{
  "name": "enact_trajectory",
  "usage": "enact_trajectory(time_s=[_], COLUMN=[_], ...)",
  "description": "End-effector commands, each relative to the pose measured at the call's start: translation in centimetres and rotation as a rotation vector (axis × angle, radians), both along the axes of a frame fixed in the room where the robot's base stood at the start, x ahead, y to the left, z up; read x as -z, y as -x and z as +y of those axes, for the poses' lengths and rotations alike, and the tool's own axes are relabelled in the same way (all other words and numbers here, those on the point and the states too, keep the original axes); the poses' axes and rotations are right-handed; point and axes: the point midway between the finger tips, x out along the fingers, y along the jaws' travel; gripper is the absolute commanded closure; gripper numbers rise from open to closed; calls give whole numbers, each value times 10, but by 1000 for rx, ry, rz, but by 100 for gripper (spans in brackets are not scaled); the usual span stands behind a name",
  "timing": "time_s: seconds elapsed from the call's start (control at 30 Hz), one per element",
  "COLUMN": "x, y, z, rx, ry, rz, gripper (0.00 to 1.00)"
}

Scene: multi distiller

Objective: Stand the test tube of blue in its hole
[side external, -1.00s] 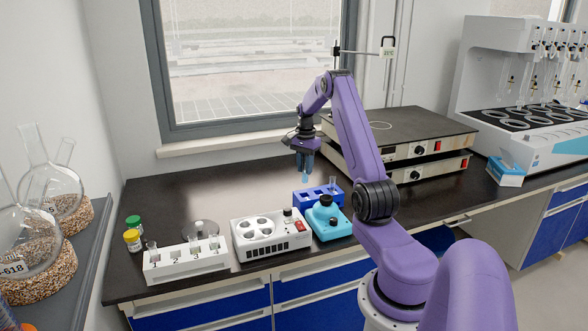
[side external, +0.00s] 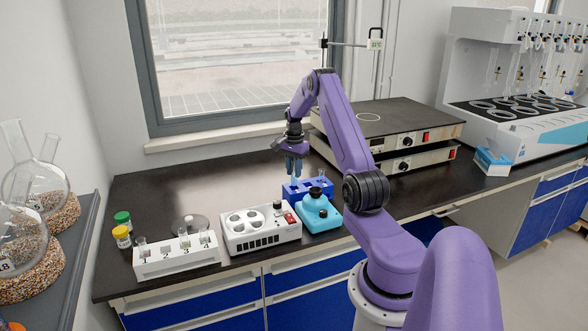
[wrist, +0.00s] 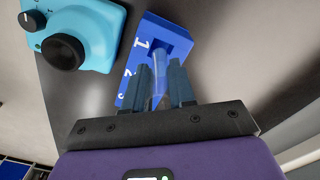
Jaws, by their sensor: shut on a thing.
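My gripper (side external: 294,176) is shut on the test tube of blue (wrist: 157,86), a clear tube with pale blue content, held between the two dark blue-grey fingers. The tube also shows faintly under the fingers in the side view (side external: 295,181). The blue rack (side external: 290,192) stands on the bench right below the gripper. In the wrist view the rack (wrist: 133,86) shows a white "1" beside a square hole, and the tube overlaps the rack's lower part. I cannot tell whether the tube's lower end is inside a hole. Another clear tube stands at the rack's right end.
A turquoise device (side external: 317,212) with a black knob sits close in front of the rack. A white device (side external: 262,232) with round wells is left of it, then a white numbered rack (side external: 177,262). Stacked hot plates (side external: 395,125) stand behind right. The bench behind left is clear.

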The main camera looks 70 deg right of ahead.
Motion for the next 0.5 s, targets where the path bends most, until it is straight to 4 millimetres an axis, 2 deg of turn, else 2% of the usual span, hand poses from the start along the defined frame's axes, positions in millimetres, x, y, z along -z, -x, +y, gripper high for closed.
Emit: enact_trajectory(time_s=[0.5], x=[5], y=[0], z=[0], rx=[0], ry=[-1], rz=[1], gripper=[100])
